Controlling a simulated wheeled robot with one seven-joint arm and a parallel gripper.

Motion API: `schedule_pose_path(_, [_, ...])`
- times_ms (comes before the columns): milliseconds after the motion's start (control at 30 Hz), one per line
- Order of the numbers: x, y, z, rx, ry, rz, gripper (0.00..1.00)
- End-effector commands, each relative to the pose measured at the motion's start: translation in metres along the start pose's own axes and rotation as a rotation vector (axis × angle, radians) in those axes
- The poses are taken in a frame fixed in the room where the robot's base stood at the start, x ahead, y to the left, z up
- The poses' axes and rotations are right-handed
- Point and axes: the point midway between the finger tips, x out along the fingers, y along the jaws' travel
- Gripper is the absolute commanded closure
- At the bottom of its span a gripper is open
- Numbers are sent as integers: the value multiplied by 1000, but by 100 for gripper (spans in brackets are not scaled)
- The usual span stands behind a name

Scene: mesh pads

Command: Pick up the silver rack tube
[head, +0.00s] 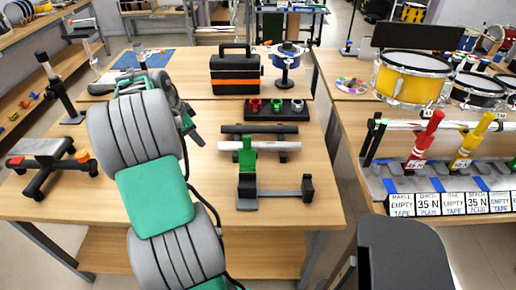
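A pale silver tube (274,146) lies crosswise on the wooden table (215,205) in front of me. It lies between a black tube (260,129) behind it and a black stand with a green upright (247,158) in front, which hides a small part of it. Another long, shiny tube (397,124) runs across the right table, behind the red and yellow handles. My arm stands large at left centre. What shows of my gripper (194,132) is a dark part behind the arm, left of the pale tube and apart from it. Its fingers are not clear.
A grey-topped stand (40,148) is at left. Yellow drum (410,78) and labelled cards (452,203) are on the right table.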

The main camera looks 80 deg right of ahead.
Motion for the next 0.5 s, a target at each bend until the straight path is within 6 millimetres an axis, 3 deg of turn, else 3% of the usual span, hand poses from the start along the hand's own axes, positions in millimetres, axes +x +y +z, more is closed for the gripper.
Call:
schedule_pose_path(33, [38, 8, -44, 180, 35, 54, 41])
schedule_pose_path(100, [71, 20, -88, 379, 80, 99, 41])
schedule_pose_path(200, [97, 35, -123, 540, 119, 131, 41])
schedule_pose_path(500, [133, 47, -138, 585, 131, 140, 41])
